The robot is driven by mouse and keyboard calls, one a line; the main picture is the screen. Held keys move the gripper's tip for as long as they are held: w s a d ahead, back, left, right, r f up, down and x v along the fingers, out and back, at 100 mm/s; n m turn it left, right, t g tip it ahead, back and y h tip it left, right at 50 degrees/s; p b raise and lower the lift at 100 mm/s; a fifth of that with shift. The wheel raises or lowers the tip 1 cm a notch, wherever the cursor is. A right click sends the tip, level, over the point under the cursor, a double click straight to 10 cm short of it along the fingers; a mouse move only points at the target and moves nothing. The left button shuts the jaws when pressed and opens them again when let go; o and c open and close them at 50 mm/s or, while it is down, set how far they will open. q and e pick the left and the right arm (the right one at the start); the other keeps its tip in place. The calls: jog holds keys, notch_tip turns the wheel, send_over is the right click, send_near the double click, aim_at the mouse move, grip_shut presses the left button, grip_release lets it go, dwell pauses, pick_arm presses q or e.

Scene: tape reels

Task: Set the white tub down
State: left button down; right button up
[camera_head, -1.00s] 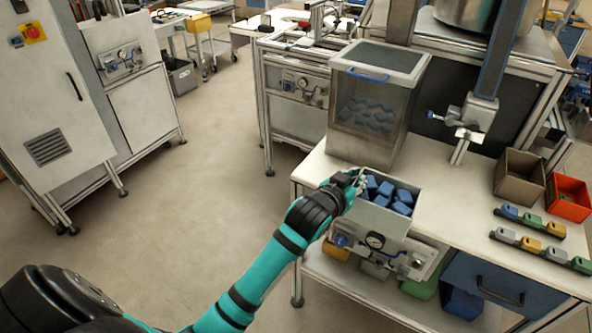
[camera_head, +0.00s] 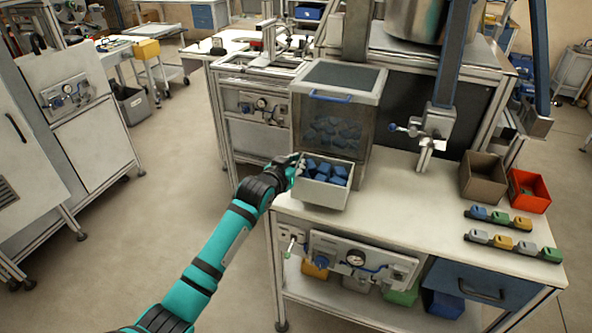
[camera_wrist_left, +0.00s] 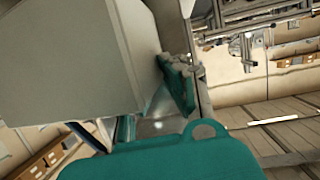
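The white tub (camera_head: 318,193), filled with blue pieces (camera_head: 328,171), is at the left end of the white bench top (camera_head: 400,213), just in front of the clear-walled bin (camera_head: 333,110). I cannot tell whether its bottom touches the bench. My left gripper (camera_head: 295,168) is at the tub's left wall and looks shut on it. In the left wrist view the tub (camera_wrist_left: 75,60) fills the upper left, tilted in the picture, with a finger of the left gripper (camera_wrist_left: 178,85) against its edge. The other finger is hidden. My right gripper is out of view.
To the right on the bench are a brown bin (camera_head: 483,178), a red bin (camera_head: 528,191) and two rails of coloured blocks (camera_head: 514,246). A metal post with a clamp (camera_head: 432,125) stands behind. The bench middle is clear. A gauge panel (camera_head: 358,259) sits below the front edge.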

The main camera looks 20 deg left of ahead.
pick_arm(q)
jog(key=f, duration=0.1)
jog(key=f+p, duration=0.1)
jog(key=f, duration=0.1)
jog(key=shift+w+a+f, duration=0.15)
jog(key=shift+w+a, duration=0.05)
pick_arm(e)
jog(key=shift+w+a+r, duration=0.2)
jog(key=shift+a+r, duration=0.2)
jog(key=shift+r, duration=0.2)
pick_arm(q)
jog(key=c, duration=1.5)
grip_release()
jog(key=shift+f, duration=0.15)
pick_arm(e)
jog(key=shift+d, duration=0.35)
pick_arm(q)
jog(key=shift+s, duration=0.1)
jog(key=b+v, duration=0.1)
jog(key=v, duration=1.1)
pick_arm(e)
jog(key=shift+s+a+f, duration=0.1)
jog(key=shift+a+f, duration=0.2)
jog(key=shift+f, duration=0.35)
